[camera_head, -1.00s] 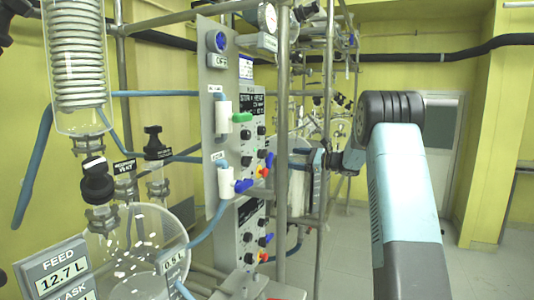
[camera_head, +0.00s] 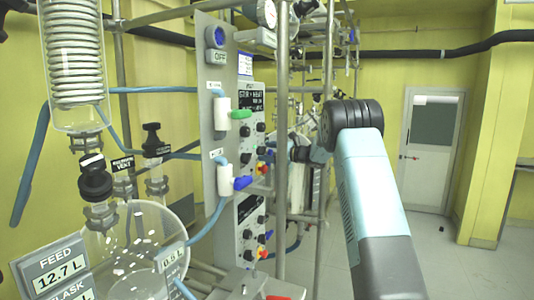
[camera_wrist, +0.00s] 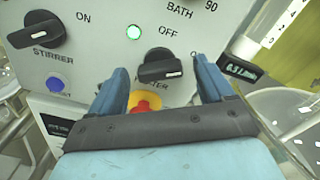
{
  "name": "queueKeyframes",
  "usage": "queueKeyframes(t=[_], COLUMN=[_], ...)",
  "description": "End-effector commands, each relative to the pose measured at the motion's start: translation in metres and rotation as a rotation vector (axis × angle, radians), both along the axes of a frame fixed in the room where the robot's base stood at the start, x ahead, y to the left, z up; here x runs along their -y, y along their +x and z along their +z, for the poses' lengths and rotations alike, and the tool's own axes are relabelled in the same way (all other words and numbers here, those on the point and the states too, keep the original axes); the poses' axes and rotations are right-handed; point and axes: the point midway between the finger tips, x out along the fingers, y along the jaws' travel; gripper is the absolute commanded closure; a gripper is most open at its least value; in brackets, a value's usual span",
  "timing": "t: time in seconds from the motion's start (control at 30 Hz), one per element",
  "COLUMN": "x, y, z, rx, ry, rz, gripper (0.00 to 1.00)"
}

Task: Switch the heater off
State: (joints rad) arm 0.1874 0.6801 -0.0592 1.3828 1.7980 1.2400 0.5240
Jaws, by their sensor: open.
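In the wrist view, the black heater knob (camera_wrist: 160,66) sits on a pale control panel below an OFF label. A white mark shows on its lower right part. The label beneath is partly hidden by my gripper. My gripper (camera_wrist: 166,78) is open, with one blue finger on each side of the knob. I cannot tell if either finger touches it.
A black stirrer knob (camera_wrist: 37,30), a blue button (camera_wrist: 55,84) and a red and yellow button (camera_wrist: 144,102) are close to my gripper. Glass flask (camera_head: 130,250), tubing and a vertical post (camera_head: 281,130) crowd the area. The floor on the right is clear.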

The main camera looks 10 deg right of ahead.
Motion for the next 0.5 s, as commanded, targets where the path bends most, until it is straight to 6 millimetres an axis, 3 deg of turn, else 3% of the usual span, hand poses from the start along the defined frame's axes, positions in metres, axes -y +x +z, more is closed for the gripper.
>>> queueKeyframes(t=[0.43,0.5], x=[-0.0099,-0.0100], y=[0.0058,0.0057], z=[-0.0006,-0.0005], rx=[-0.001,-0.001], ry=[0.001,0.000], rz=[0.001,0.002], gripper=[0.19,0.25])
